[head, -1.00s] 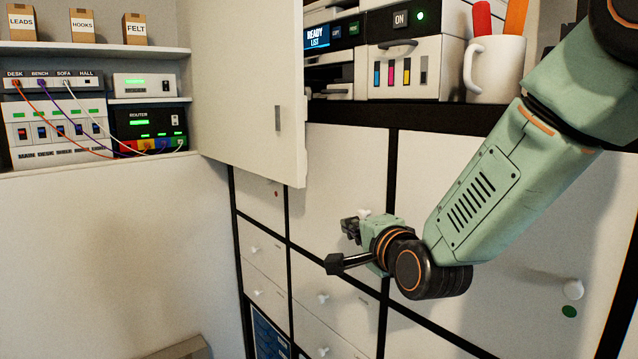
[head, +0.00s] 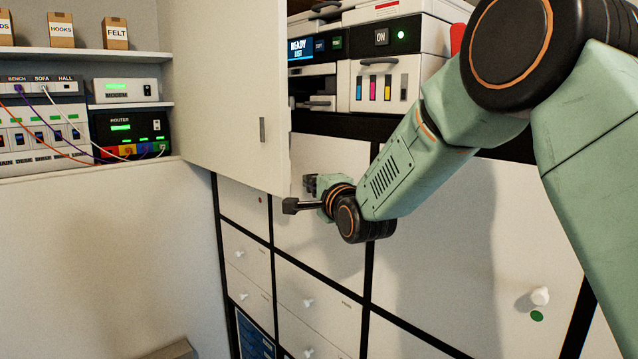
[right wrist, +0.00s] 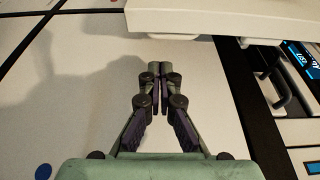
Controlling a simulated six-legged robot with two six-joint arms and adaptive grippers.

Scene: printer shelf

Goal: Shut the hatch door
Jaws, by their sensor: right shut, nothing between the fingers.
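The hatch door (head: 235,100) is a white panel standing open, swung out from the wall recess on the left. It has a small grey handle plate (head: 262,130) near its free edge. My right gripper (head: 309,185) is shut and empty, just to the right of the door's lower free corner and in front of the white cabinet. In the right wrist view its closed fingertips (right wrist: 160,70) are close to a white edge (right wrist: 220,22), which looks like the door's. I cannot tell whether they touch. My left gripper is out of view.
The open recess holds a router (head: 138,132), a modem (head: 125,90), a switch panel with coloured cables (head: 40,132) and labelled boxes (head: 116,33). A printer (head: 385,85) stands on the black-edged cabinet (head: 445,230), right of the door. White knobs (head: 540,296) stick out from the cabinet.

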